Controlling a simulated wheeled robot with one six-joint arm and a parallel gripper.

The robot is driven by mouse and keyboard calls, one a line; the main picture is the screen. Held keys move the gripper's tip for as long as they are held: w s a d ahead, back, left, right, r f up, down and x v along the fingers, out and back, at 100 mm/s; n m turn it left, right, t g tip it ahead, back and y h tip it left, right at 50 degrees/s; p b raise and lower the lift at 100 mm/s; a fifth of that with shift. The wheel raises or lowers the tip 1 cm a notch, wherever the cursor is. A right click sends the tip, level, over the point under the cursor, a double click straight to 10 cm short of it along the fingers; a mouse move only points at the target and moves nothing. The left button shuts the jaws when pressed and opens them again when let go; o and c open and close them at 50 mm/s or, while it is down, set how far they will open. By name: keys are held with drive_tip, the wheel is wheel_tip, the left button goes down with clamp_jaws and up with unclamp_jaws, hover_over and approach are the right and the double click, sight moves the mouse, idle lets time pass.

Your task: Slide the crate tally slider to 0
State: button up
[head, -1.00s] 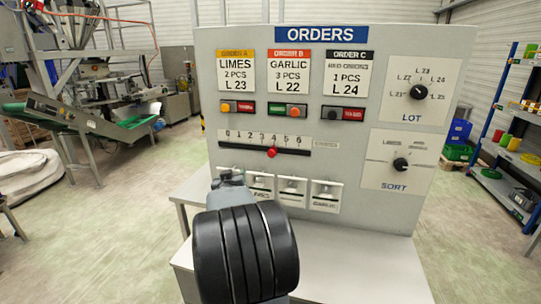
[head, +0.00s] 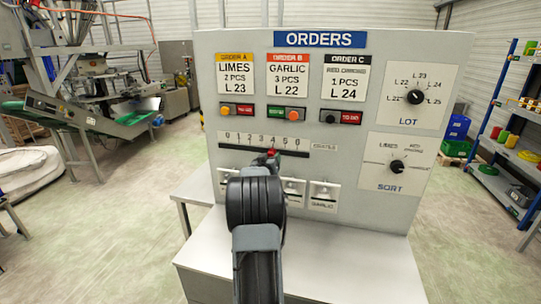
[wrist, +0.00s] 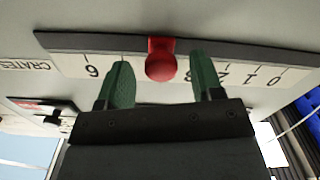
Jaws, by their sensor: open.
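The crate tally slider has a red knob (head: 271,152) on a dark horizontal track (head: 240,147), under a scale from 0 at the left to 6 at the right. The knob stands near 4. My gripper (head: 273,156) reaches up to the knob and partly covers it. In the wrist view the scale is upside down, and the red knob (wrist: 161,60) lies between the two green fingertips of my gripper (wrist: 162,68). Both fingers are open, with a visible gap on each side of the knob. The knob covers the number behind it.
The lot dial (head: 416,97) and sort dial (head: 397,166) are at the right. A grey table (head: 330,262) juts out below.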

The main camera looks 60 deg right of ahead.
drive_tip(key=shift+x, duration=0.9)
clamp_jaws()
